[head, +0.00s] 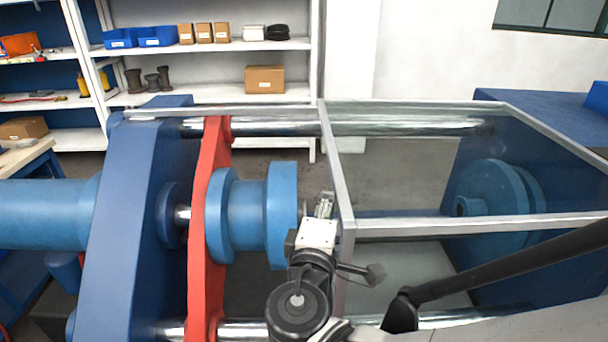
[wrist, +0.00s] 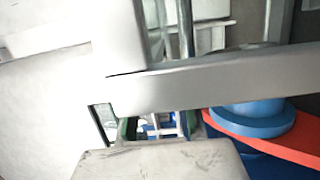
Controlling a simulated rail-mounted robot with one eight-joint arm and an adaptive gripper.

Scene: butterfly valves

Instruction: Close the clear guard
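The clear guard (head: 337,160) is a see-through box with a silver metal frame. In the head view it covers the right half of the machine. Its left edge stands just right of the blue flange (head: 282,215), so the flange and the red plate (head: 208,200) are uncovered. My gripper (head: 325,205) is beside the guard's left frame post, close to the flange. I cannot tell if it touches the post. In the wrist view a guard frame bar (wrist: 215,82) crosses close in front of the camera. The fingertips are not clear, so their opening is hidden.
A blue end block (head: 125,220) stands left of the red plate. Polished rods (head: 390,126) run along the machine. A round blue disc (head: 492,190) sits inside the guard at right. Shelves (head: 215,97) with boxes stand behind. My dark arm crosses the lower right.

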